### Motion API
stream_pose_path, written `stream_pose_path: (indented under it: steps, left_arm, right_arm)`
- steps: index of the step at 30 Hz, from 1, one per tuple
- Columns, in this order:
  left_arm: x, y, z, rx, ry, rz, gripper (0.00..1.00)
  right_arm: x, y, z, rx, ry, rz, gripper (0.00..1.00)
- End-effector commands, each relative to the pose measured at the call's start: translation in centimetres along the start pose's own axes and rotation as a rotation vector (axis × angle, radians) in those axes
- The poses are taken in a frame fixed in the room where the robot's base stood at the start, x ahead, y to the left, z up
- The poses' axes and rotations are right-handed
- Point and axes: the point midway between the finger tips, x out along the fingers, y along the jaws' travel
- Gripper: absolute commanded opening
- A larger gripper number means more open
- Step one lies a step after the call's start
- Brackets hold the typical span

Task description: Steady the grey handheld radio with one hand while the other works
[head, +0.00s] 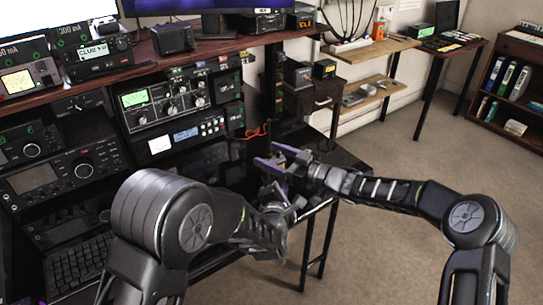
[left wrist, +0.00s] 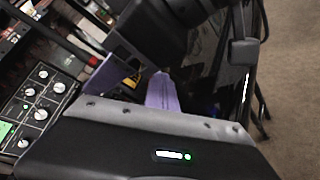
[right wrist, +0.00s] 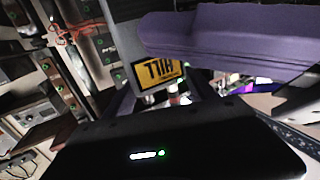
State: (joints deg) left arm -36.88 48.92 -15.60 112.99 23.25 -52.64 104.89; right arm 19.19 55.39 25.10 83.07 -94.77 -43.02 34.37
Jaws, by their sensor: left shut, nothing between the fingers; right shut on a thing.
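The grey handheld radio shows in the right wrist view (right wrist: 122,35) as a grey body with a lit yellow display. My right gripper (head: 273,157), with purple fingers, is shut on it above the dark desk. A purple finger crosses in front of it in the right wrist view. My left gripper (head: 274,192) is just below, shut and empty, close to the radio. The left wrist view shows a purple finger (left wrist: 163,90) beside the yellow display (left wrist: 131,79). Most of the radio is hidden in the head view, and I cannot tell whether my left fingers touch it.
Stacked radio sets (head: 165,105) with knobs and lit displays fill the shelves at left. A keyboard (head: 75,268) lies at lower left. A red cable (head: 252,132) hangs behind the grippers. The carpet (head: 400,160) at right is clear; a bookcase (head: 513,80) stands far right.

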Motion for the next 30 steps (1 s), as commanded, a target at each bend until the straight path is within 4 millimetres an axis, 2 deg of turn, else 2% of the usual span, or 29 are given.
stream_pose_path:
  steps: [9, 22, 30]
  left_arm:
    - [-1.0, -0.7, 0.7, 0.0, 0.0, 0.001, 0.0]
    - [-1.3, -1.0, 1.0, 0.0, -0.001, -0.001, 0.0]
    - [-3.1, -2.2, 2.3, -0.001, -0.002, -0.001, 0.0]
  right_arm:
    - [0.0, 0.0, 0.1, 0.001, -0.001, 0.0, 0.11]
    - [0.0, 0.0, 0.1, 0.001, -0.001, 0.0, 0.11]
    - [0.0, 0.0, 0.1, 0.001, -0.001, 0.0, 0.11]
